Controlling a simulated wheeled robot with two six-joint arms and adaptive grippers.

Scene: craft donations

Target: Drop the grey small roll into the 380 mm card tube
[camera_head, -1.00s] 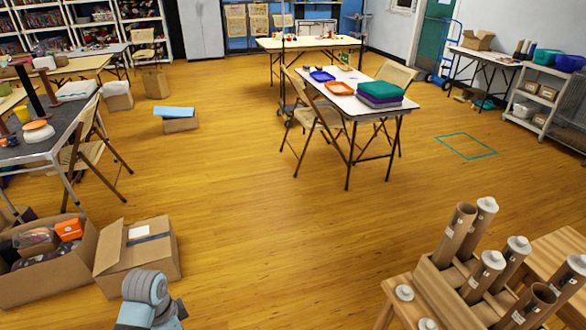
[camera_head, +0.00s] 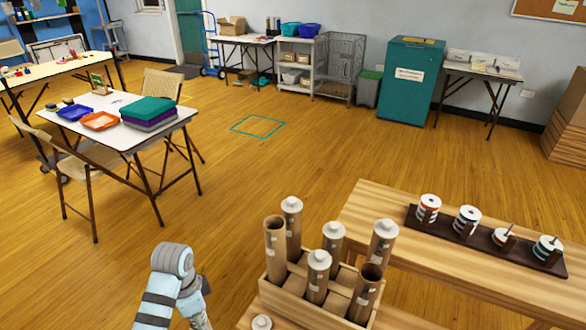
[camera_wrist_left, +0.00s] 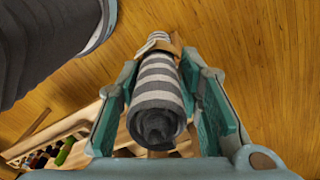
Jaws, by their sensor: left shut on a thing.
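My left gripper (camera_wrist_left: 162,68) is shut on a grey-and-white striped small roll (camera_wrist_left: 157,88), which lies lengthwise between its fingers in the left wrist view. A tan band or piece shows at the roll's far end. In the head view my left arm is at the bottom, left of the tube box; its gripper and the roll are not clearly seen there. Two are open-topped: a left tube (camera_head: 276,250) and a front right tube (camera_head: 364,299). The others have white caps. I cannot read which is 380 mm.
The tube box stands on a wooden bench beside a wooden table (camera_head: 372,212). A dark rack (camera_head: 482,241) with several spools is on that table. A loose white cap (camera_head: 262,322) lies before the box. A white table (camera_head: 145,140) with trays and folded cloths stands at left.

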